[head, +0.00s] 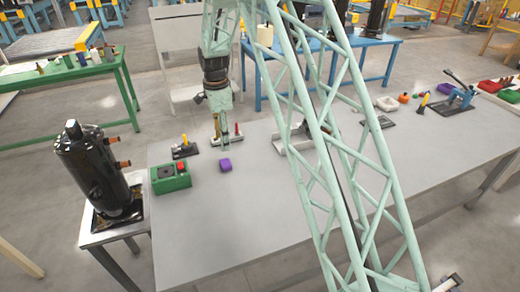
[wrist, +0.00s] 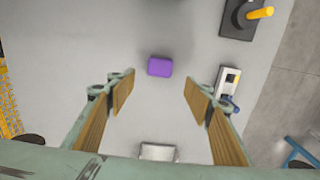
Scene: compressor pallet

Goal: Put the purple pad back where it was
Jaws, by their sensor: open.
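The purple pad (head: 225,165) lies on the grey table, right of the green box (head: 171,179). The box holds a red piece (head: 181,167) and a dark piece (head: 165,172). My gripper (head: 222,144) hangs pointing down near the pad in the head view. In the wrist view its wood-coloured fingers (wrist: 159,80) are wide apart and empty. The purple pad (wrist: 160,66) shows beyond the fingertips, roughly centred between them, with nothing touching it. The green box is out of the wrist view.
A dark plate with a yellow handle (head: 184,148) lies behind the box. A black compressor (head: 95,170) stands on a side stand at the left. The table's front middle is clear. Trays and a blue clamp (head: 460,97) are at the right.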

